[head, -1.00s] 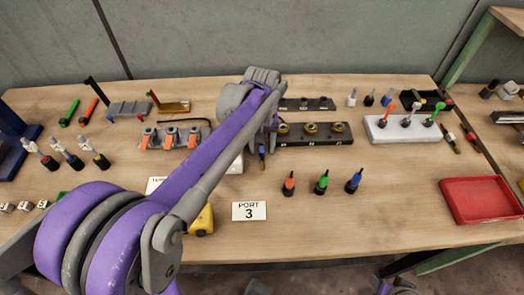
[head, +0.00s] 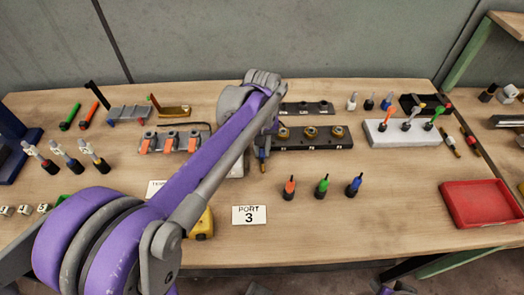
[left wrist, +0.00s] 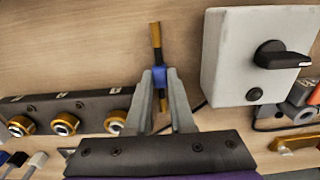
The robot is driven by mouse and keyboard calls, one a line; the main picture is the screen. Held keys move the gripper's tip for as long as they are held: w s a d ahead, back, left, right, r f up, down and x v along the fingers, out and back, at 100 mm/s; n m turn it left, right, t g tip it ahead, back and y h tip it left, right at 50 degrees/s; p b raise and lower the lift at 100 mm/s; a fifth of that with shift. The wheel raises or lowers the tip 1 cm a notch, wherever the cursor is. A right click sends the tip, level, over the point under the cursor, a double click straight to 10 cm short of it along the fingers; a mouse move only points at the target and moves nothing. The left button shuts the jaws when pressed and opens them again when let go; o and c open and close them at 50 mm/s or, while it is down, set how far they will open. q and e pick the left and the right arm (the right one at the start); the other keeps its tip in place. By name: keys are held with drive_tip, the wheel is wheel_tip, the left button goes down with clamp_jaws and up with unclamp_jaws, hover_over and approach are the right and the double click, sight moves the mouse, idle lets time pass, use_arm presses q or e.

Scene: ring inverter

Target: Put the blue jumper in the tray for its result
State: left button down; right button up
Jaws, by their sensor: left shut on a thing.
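The blue jumper, a dark rod with gold ends and a blue band, is between the fingertips of my left gripper (left wrist: 160,85). Its blue band (left wrist: 155,72) and gold tip show in the left wrist view. In the head view the jumper (head: 263,158) hangs below the gripper, left of the black port block (head: 318,145) with gold rings, and looks apart from it. My left forearm hides part of the bench there. A red tray (head: 482,203) lies empty at the right front. A card reading PORT 3 (head: 249,215) lies in front.
A light box with a black knob (left wrist: 256,60) stands close beside the held jumper. Orange, green and blue-topped pegs (head: 322,188) stand in front of the port block. A white block with levers (head: 402,132) stands right of it. The front right bench is mostly clear.

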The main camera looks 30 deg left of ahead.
sight(262, 152)
use_arm(q)
wheel_tip(262, 152, up, 10)
drive_tip(key=p, duration=0.1)
drive_tip(key=shift+f, duration=0.2)
